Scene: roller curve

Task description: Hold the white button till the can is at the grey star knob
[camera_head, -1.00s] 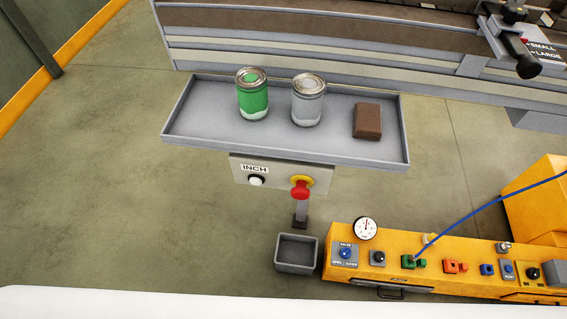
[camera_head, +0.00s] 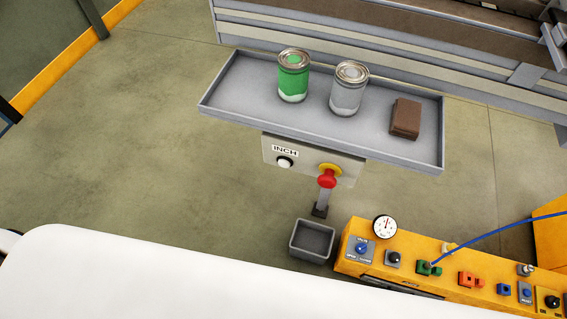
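The white button (camera_head: 285,162) sits on a grey control box under the label "INCH", below the front of a grey tray. A green can (camera_head: 293,76) and a grey can (camera_head: 349,89) stand upright on the tray; I cannot tell which can the task means. The grey star knob is not clearly seen in this view. Neither of my grippers is in view. Nothing touches the white button.
The grey tray (camera_head: 223,98) also holds a brown block (camera_head: 405,118). A red mushroom button (camera_head: 327,180) is right of the white one. A grey bin (camera_head: 312,241) and a yellow control panel (camera_head: 392,276) stand below. A conveyor frame (camera_head: 380,52) runs behind. The floor at left is clear.

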